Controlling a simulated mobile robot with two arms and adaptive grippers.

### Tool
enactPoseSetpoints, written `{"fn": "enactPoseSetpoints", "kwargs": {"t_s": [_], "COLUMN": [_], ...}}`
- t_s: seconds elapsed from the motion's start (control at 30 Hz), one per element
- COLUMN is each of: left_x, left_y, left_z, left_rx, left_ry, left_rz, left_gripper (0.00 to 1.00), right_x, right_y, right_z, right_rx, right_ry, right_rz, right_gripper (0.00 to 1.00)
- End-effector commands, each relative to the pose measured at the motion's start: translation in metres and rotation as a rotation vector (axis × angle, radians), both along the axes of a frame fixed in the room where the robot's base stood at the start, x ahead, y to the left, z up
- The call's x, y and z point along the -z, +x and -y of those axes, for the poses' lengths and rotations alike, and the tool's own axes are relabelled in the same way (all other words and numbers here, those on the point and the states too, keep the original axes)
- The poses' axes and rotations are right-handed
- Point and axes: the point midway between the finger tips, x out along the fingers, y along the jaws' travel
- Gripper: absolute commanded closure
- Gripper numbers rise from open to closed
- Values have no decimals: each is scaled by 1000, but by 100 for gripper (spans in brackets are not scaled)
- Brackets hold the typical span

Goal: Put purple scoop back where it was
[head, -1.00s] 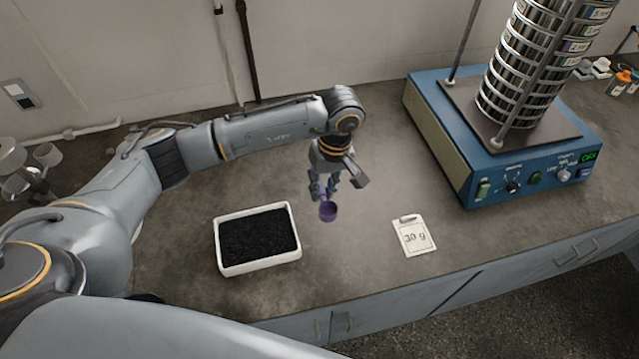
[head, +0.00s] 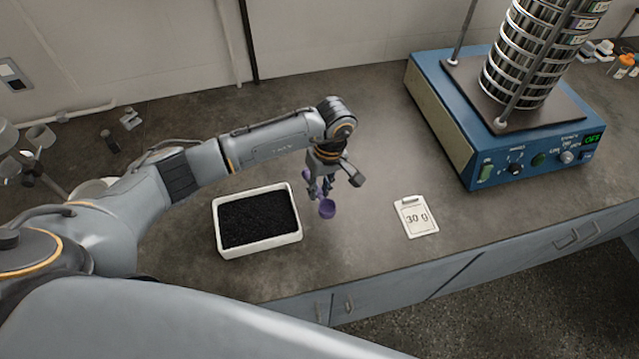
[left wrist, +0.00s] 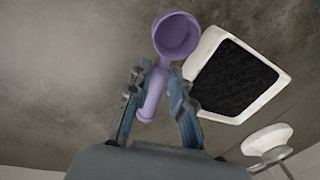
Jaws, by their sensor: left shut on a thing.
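The purple scoop (head: 327,209) is at my left gripper (head: 318,190), just right of the white tray in the head view. In the left wrist view the purple scoop (left wrist: 177,37) has its cup beyond the fingertips, and its handle lies between the fingers of the left gripper (left wrist: 160,88). The left gripper is shut on the handle. The cup looks empty. I cannot tell exactly how high the scoop is above the bench. My right gripper is not in view.
A white tray (head: 299,238) of black granules stands left of the scoop. A card marked 30 g (head: 415,217) lies to the right. A blue sieve shaker (head: 466,150) with stacked sieves stands at back right. Lab items stand at far left.

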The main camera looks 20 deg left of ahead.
Motion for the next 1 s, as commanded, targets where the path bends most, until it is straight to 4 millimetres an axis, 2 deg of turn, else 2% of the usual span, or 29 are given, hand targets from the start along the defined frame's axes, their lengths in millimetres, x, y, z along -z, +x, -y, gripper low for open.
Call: {"fn": "enactPoseSetpoints", "kwargs": {"t_s": [0.13,0.43,0.6,0.9,0.93,1.0], "left_x": [20,48,54,53,53,53], "left_y": [0,0,0,0,0,0], "left_z": [0,0,0,0,0,0], "left_rx": [1,1,1,1,1,1], "left_ry": [0,0,0,0,0,0], "left_rz": [0,0,0,0,0,0], "left_gripper": [100,100,100,100,73,59], "right_x": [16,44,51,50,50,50], "right_y": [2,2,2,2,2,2], "right_z": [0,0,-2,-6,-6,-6], "right_rx": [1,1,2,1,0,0], "right_ry": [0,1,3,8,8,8], "right_rz": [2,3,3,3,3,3], "right_gripper": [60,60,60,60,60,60]}}
